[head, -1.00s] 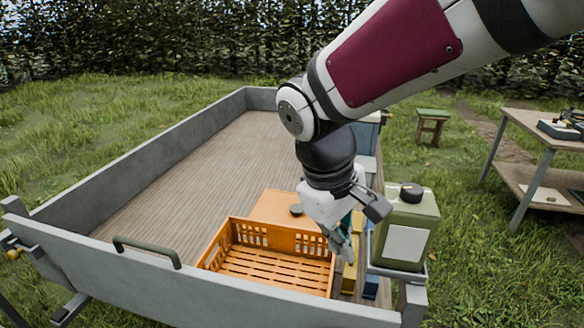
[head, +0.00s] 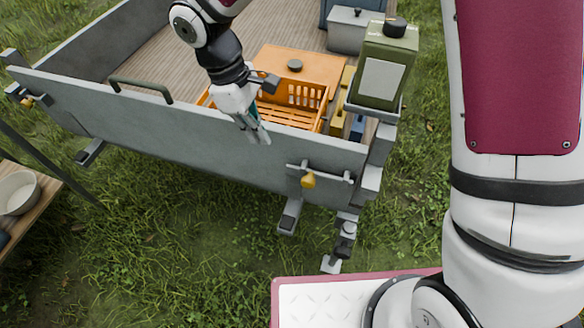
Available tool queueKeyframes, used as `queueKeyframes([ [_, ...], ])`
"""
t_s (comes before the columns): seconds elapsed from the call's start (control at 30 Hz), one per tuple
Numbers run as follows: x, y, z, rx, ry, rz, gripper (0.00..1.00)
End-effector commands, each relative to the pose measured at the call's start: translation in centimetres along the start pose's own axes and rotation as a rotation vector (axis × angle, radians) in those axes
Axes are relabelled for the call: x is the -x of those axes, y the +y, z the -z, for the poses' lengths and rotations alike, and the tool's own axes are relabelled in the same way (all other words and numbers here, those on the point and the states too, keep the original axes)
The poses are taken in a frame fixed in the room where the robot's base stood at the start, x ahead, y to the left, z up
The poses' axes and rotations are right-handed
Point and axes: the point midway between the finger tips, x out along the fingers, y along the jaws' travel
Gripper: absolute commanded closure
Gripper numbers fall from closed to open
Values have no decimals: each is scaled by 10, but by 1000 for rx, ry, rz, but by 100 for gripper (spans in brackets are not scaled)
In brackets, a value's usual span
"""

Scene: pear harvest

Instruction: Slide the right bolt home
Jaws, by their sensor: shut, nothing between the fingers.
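The right bolt (head: 320,174) is a grey bar with a brass-coloured knob (head: 308,181), mounted near the right end of the trailer's grey tailgate (head: 200,130). The bar's right end reaches close to the corner post (head: 378,160); I cannot tell whether it enters a keeper there. My gripper (head: 262,138) is shut and empty. It points down at the tailgate's top edge, up and left of the knob and apart from it. The left bolt (head: 28,101) also has a brass knob, at the tailgate's far left end.
An orange crate (head: 318,107) stands in the trailer behind my gripper. A green canister (head: 383,68) sits on a bracket at the right corner. A green handle (head: 140,84) rises from the tailgate's top. A wooden table with a white bowl (head: 18,192) is at the left. Open grass lies before the tailgate.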

Motion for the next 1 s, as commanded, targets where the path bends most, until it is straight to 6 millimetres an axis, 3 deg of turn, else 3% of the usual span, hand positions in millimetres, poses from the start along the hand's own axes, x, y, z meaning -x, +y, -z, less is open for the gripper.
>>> queueKeyframes([
  [0.37,-6,0,-1,-1,-2,1,100],
  [0.57,-35,0,-1,0,-3,3,100],
  [0.9,-102,-1,-1,0,-4,4,100],
  [1.0,-108,0,-16,-3,-3,1,100],
])
